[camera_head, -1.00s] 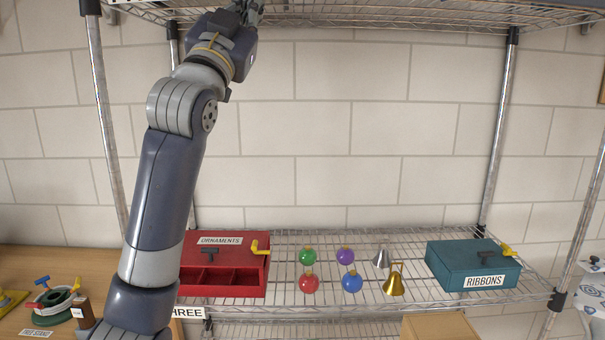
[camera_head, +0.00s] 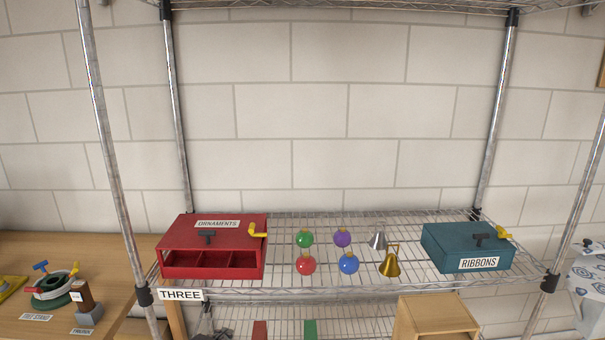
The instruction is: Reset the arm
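Neither of my arms can be made out in the head view, and no gripper can be identified there. A silver bell (camera_head: 377,241), a gold bell (camera_head: 390,265) and a teal RIBBONS box (camera_head: 452,247) follow further right.
A wooden table (camera_head: 95,255) at the left holds a green tree stand (camera_head: 52,292) and other items. A dark shape (camera_head: 209,324) near the lower shelf is unclear. Metal posts frame the shelf; space above its objects is clear.

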